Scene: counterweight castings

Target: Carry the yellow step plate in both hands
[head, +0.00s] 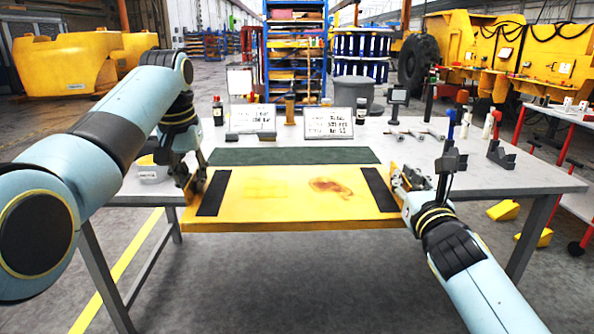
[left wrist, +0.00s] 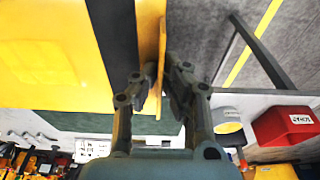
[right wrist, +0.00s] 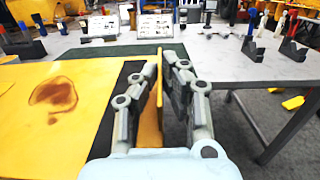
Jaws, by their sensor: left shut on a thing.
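The yellow step plate (head: 284,196) lies level at the table's front edge and overhangs it. It has dark strips near both ends and a brown stain, also seen in the right wrist view (right wrist: 28,95). My left gripper (head: 192,184) is shut on the plate's left edge; in the left wrist view (left wrist: 153,85) its fingers straddle the raised rim. My right gripper (head: 402,182) is at the plate's right edge. In the right wrist view (right wrist: 161,75) its fingers stand either side of the raised rim; I cannot tell whether they press on it.
The grey table (head: 480,170) holds a dark green mat (head: 290,156) behind the plate, sign boards (head: 328,122), bottles and dark holders (head: 500,155) at right. A red bin (left wrist: 285,125) shows in the left wrist view. Yellow wedges (head: 503,210) lie on the floor at right.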

